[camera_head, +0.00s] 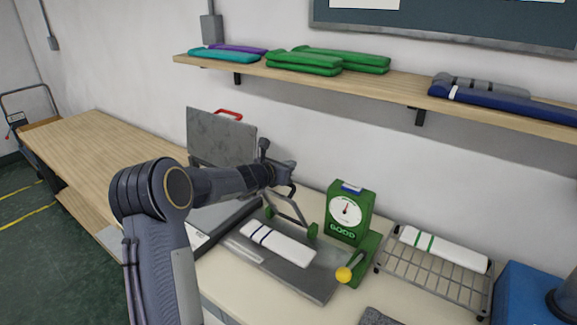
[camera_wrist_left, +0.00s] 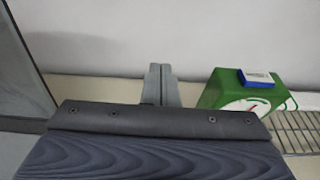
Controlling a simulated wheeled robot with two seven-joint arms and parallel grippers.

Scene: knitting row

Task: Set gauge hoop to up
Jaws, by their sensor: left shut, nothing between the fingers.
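The gauge hoop (camera_head: 291,208) is a thin grey bar frame with green pivots at its feet. It stands raised at the back of a grey plate (camera_head: 315,283). A white knitted piece with dark blue stripes (camera_head: 277,243) lies on the plate in front of it. The green gauge (camera_head: 348,212) with a round dial and a yellow-knobbed lever stands to the right. My left gripper (camera_head: 288,184) is at the hoop's upper end; I cannot tell if it touches. In the left wrist view its fingers (camera_wrist_left: 160,85) are shut and empty, the hoop is not visible, and the gauge (camera_wrist_left: 243,93) is to the right.
A wire rack (camera_head: 432,277) with a green-striped white piece stands right of the gauge. A blue object (camera_head: 520,295) is at the lower right. A grey upright panel (camera_head: 221,138) stands behind my left arm. A wall shelf (camera_head: 395,90) holds folded knits. The wooden table (camera_head: 95,145) is clear.

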